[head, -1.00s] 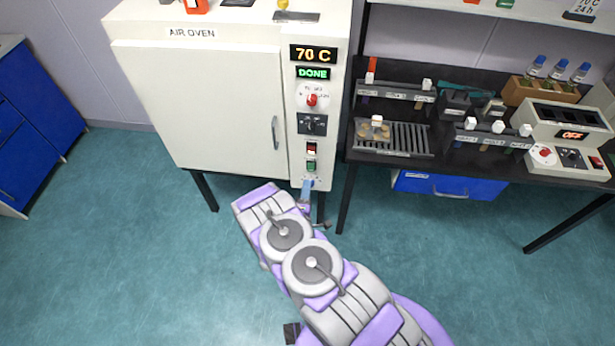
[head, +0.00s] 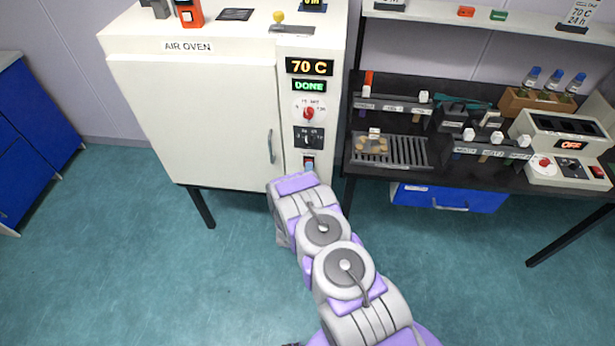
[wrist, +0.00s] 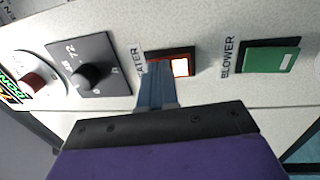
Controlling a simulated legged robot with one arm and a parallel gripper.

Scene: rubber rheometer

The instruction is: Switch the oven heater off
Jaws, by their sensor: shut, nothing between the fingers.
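The white air oven (head: 190,110) stands at the left, its door closed. Its displays read 70 C (head: 309,67) and DONE (head: 309,86). In the head view my gripper (head: 309,168) is at the oven's panel and hides the lower switches. The green blower switch (wrist: 270,57) sits right of the heater switch.
A black timer knob (wrist: 90,75) and a red knob (wrist: 35,82) lie left of the heater switch on the panel. A dark bench (head: 400,165) with racks and a tester reading OFF (head: 571,145) stands to the right. The floor in front is clear.

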